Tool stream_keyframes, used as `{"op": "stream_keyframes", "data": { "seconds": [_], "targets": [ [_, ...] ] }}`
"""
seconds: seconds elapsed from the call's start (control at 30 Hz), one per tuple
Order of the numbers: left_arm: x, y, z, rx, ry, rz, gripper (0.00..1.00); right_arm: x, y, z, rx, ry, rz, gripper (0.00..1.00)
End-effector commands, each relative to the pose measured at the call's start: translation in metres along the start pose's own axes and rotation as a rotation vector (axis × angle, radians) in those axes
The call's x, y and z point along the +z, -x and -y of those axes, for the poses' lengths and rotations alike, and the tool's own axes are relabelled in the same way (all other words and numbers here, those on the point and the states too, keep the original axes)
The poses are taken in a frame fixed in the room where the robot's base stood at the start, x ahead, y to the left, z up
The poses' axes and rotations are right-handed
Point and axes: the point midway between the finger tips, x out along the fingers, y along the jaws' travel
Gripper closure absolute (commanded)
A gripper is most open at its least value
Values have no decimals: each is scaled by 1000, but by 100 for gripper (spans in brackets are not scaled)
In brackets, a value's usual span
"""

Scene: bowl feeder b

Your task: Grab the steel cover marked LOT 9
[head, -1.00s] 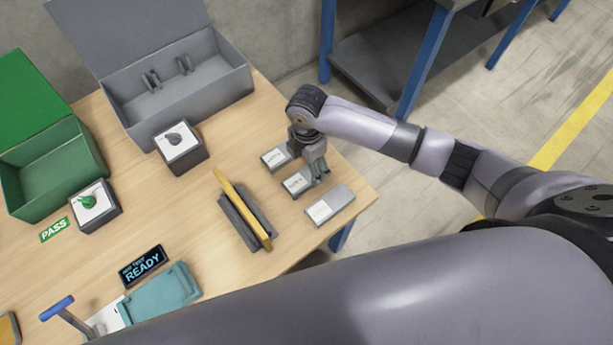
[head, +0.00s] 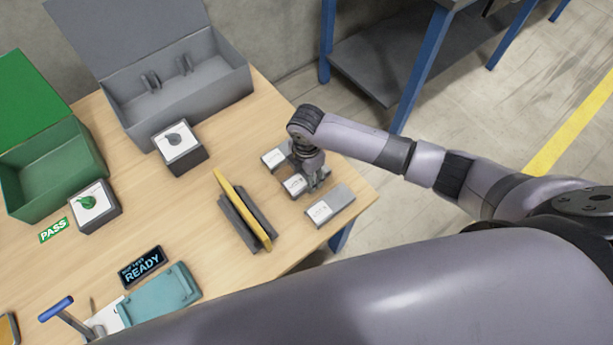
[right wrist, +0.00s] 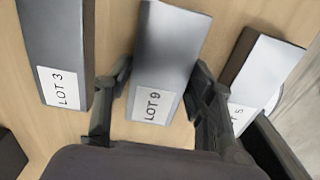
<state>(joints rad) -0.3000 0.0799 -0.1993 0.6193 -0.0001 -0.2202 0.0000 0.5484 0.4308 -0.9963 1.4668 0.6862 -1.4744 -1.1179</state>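The steel cover marked LOT 9 (right wrist: 165,55) is a grey block with a white label, the middle one of three in the right wrist view. In the head view it is the middle block (head: 294,185), partly hidden by my gripper. My right gripper (right wrist: 160,88) is open, with one finger on each side of the LOT 9 cover. The fingers look close to its sides; I cannot tell whether they touch. The right gripper also shows in the head view (head: 314,180), low over the table. My left gripper is not in view.
The LOT 3 cover (right wrist: 60,40) and another labelled block (right wrist: 265,70) flank LOT 9 closely. A yellow bar in a dark holder (head: 240,212), a grey open box (head: 190,95) and a green box (head: 50,170) stand left. The table's right edge is near.

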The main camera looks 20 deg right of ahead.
Motion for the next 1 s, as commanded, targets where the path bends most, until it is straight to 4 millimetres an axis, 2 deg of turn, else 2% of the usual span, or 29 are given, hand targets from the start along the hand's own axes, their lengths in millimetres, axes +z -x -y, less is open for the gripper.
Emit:
{"op": "stream_keyframes", "data": {
  "seconds": [0.07, 0.6, 0.87, 1.0],
  "targets": [
    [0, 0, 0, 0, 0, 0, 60, 0, 0, 0, 0, 0, 0, 57],
    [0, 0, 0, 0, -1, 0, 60, 0, 0, 0, 0, 0, 0, 93],
    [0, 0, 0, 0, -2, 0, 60, 0, 2, -1, 2, 0, 0, 94],
    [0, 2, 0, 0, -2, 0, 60, 1, 9, -1, 3, 0, 0, 94]
  ]
}}
